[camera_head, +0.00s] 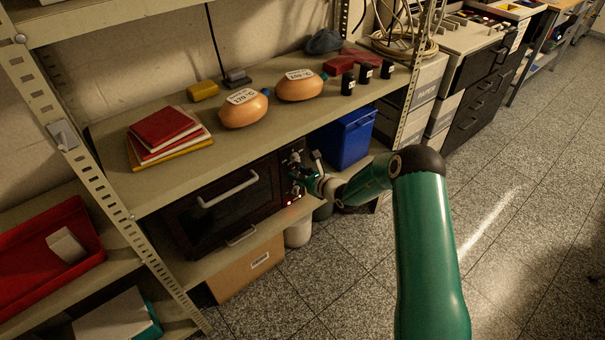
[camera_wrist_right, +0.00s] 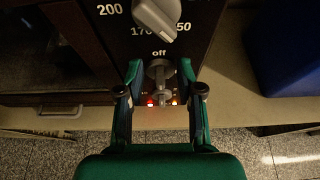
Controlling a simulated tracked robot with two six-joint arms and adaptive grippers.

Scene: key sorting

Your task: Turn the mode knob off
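The dark oven (camera_head: 225,205) stands on the shelf's lower level, with its control panel at its right side. In the right wrist view, the mode knob (camera_wrist_right: 160,70) is a small grey knob just below the word "off". A larger grey temperature knob (camera_wrist_right: 157,16) sits above it, ringed by numbers. My right gripper (camera_head: 303,178) is at the panel, where it hides part of the knobs in the head view. In the wrist view its green fingers (camera_wrist_right: 160,76) are open on either side of the mode knob, with gaps showing. My left gripper is not in view.
A red light (camera_wrist_right: 150,102) and an orange light (camera_wrist_right: 174,102) glow below the mode knob. A blue bin (camera_head: 345,138) stands right of the oven. The floor at the right is clear.

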